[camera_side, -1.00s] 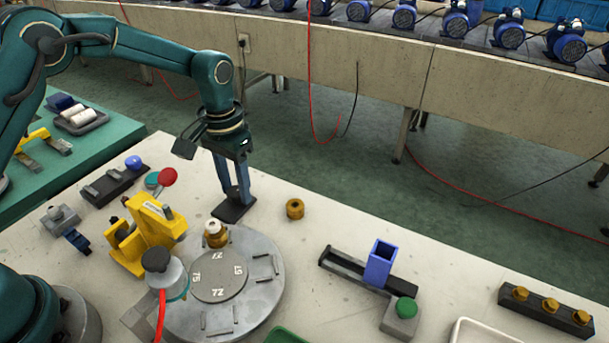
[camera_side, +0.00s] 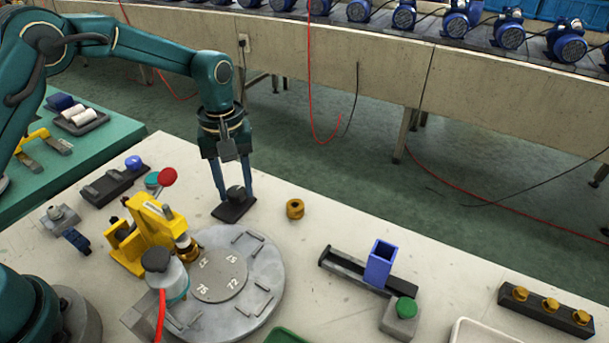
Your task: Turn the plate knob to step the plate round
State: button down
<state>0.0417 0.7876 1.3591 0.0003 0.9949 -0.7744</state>
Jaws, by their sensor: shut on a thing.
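The plate knob (camera_side: 235,194) is a dark round knob on a black base (camera_side: 230,211), behind the plate near the far table edge. My gripper (camera_side: 235,192) points down over it, with one blue finger on each side, shut on the knob. The round grey plate (camera_side: 258,266) has a numbered centre disc (camera_side: 219,276) and several slots around its rim. A brass fitting (camera_side: 187,250) sits at the plate's left edge, close against the yellow fixture (camera_side: 151,238), which partly hides it.
A blue holder (camera_side: 379,264) and a green button (camera_side: 405,308) stand to the right. The table between is clear.

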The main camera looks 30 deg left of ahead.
aim_at(236, 190)
jog(key=shift+n, duration=0.3)
jog(key=shift+c, duration=2.2)
grip_release()
jog(key=shift+r, duration=2.6)
